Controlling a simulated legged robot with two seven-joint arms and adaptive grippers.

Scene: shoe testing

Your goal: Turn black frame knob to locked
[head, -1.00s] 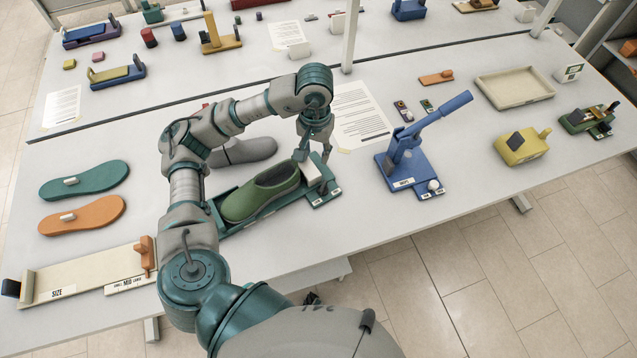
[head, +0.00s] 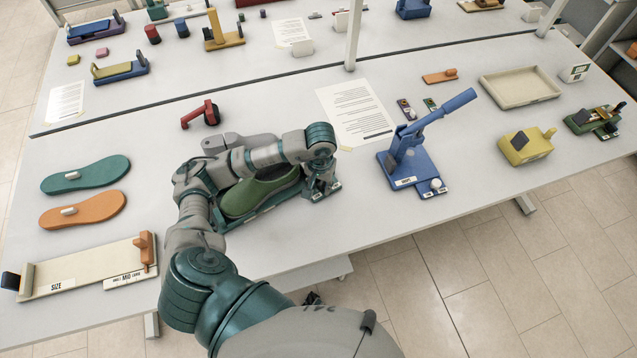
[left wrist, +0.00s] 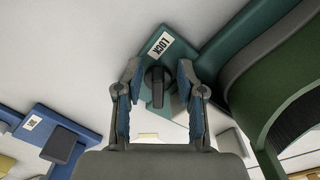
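The green frame (head: 262,212) holds a green shoe (head: 255,196) and lies near the table's front edge in the head view. Its black knob (left wrist: 157,88) shows in the left wrist view, on a teal plate beside a white label reading LOCK (left wrist: 162,48). The knob's bar runs roughly up and down in that view, with the label above it. My left gripper (head: 322,190) is over the frame's right end. In the left wrist view its fingers (left wrist: 160,108) are open, one on each side of the knob, with gaps visible.
A blue lever press (head: 405,165) stands to the right of the frame. A red tool (head: 203,113) and a printed sheet (head: 355,110) lie behind. Two insoles, teal (head: 95,175) and orange (head: 90,210), and a size board (head: 85,270) are at left.

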